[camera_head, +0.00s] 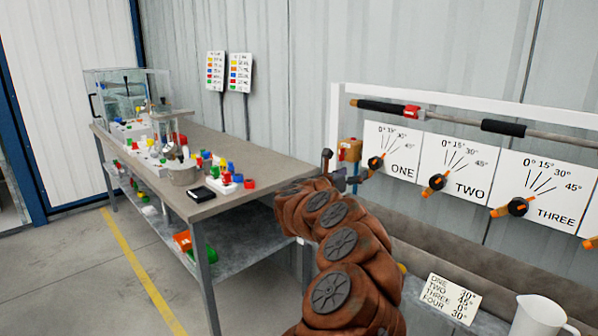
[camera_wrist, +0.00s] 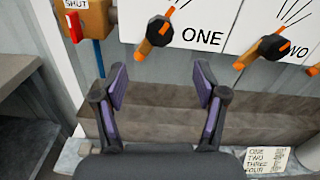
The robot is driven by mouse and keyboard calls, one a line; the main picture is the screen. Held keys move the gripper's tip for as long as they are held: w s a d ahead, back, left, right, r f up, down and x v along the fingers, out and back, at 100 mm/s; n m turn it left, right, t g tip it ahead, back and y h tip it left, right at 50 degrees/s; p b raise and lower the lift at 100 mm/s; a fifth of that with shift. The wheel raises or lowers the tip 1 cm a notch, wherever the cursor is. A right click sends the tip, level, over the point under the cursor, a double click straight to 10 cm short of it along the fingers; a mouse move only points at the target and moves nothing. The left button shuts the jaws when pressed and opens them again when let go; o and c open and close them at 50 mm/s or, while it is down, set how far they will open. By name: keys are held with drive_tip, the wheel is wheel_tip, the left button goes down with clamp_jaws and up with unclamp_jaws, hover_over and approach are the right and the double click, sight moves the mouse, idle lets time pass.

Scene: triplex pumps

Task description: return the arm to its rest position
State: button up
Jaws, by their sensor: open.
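My arm, reddish brown with dark round joint covers, reaches up from the bottom of the head view. My gripper (camera_wrist: 160,88) shows in the wrist view with its two purple-padded fingers spread apart and nothing between them. In the head view the gripper (camera_head: 338,174) is small and partly hidden by the arm, in front of the wall beside panel ONE. The dial ONE lever (camera_wrist: 155,35) is above the fingertips in the wrist view, apart from them. The same lever (camera_head: 376,162) is right of the gripper in the head view.
Dial TWO (camera_head: 437,182) and dial THREE (camera_head: 517,207) are on the wall to the right. A workbench (camera_head: 262,160) stands left. A setting card (camera_head: 452,298) and white jug (camera_head: 540,316) are lower right.

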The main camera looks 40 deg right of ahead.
idle(0.3)
